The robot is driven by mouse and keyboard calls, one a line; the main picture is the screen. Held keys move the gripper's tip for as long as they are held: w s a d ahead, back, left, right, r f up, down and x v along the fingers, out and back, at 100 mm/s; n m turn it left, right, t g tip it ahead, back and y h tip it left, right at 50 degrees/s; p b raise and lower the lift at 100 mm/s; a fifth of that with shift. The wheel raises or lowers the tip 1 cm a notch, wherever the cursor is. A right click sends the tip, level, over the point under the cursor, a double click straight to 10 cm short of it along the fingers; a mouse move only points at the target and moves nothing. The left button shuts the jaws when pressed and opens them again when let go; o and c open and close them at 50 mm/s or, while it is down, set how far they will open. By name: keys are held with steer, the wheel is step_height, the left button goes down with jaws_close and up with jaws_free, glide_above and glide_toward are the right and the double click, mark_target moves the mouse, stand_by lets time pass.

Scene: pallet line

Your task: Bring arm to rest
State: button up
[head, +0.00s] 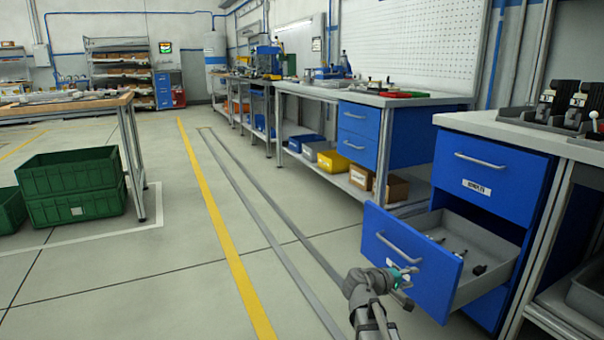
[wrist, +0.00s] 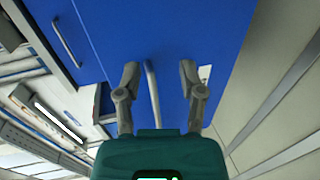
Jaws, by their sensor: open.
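My gripper (head: 408,277) is in the lower right of the head view, close in front of the blue front of an open drawer (head: 413,262). In the wrist view my gripper (wrist: 160,82) has its two fingers apart, with the drawer's handle (wrist: 152,95) showing between them. Whether the fingers touch the handle cannot be told. The handle also shows in the head view (head: 399,248). The drawer is pulled out and holds several small dark parts (head: 479,269).
A closed upper drawer (head: 490,178) sits above the open one. A workbench (head: 375,97) with blue drawers stands behind. Green crates (head: 75,190) stand at the left by a table (head: 70,106). The floor around the yellow line (head: 222,240) is clear.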

steer(key=s+a+r+m+g+y+p, duration=0.2)
steer(key=s+a+r+g+y+p, duration=0.15)
steer(key=s+a+y+p, duration=0.5)
steer(key=s+a+r+m+g+y+p, duration=0.3)
steer(key=s+a+r+y+p, duration=0.15)
steer(key=s+p, duration=0.65)
step_height(320, 180, up, 37)
steer(key=w+p, duration=0.2)
steer(key=p, duration=3.7)
steer(key=shift+w+f+y, duration=0.15)
steer(key=shift+y, duration=0.25)
